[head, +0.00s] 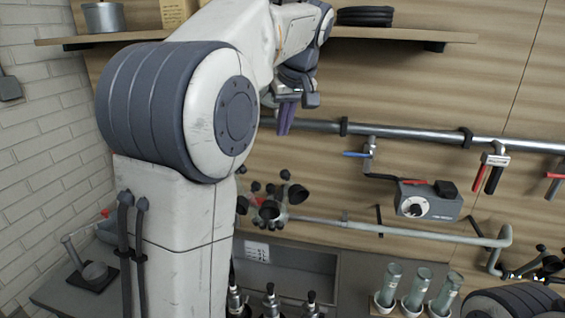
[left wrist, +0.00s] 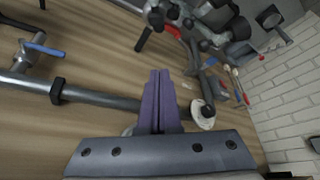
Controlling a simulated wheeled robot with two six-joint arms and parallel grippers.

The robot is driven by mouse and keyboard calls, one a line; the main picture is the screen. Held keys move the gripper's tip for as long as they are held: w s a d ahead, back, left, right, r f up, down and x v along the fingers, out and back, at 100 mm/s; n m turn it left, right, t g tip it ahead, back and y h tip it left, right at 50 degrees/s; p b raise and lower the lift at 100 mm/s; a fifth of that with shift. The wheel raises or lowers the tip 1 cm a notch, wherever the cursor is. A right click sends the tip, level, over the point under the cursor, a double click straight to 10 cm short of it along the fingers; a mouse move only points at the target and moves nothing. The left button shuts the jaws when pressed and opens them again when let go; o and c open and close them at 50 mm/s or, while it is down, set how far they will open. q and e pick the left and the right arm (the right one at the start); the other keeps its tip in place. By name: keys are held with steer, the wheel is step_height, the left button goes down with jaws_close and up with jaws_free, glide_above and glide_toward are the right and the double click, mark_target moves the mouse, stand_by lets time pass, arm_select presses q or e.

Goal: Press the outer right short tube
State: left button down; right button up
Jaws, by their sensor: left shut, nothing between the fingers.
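My left gripper (head: 286,118) is shut and empty, its purple fingers pointing down in front of the upper pipe. The shut fingers also show in the left wrist view (left wrist: 160,98). A cluster of metal cups with dark tube ends (head: 268,205) hangs below it, apart from the fingers, partly behind my left arm; a cluster also shows at the top of the left wrist view (left wrist: 200,30). Three greenish tubes stand tilted in white cups at the lower right; the right one (head: 447,292) is outermost. I cannot tell which part is the named short tube. My right gripper is out of view.
The upper metal pipe (head: 400,132) crosses the wall, with a blue-handled valve (head: 358,154) and red-handled valve. A grey box with a dial (head: 428,201) hangs below. A lower pipe (head: 400,232) runs underneath. A wooden shelf (head: 400,34) is above. Black-topped fittings (head: 271,301) stand low.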

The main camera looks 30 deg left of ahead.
arm_select(q)
step_height(320, 180, down, 9)
steer(key=p, duration=0.3)
steer(key=shift+f, duration=0.2)
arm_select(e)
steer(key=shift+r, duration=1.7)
arm_select(q)
steer(key=shift+w+a, duration=0.1)
steer(key=shift+a, duration=0.05)
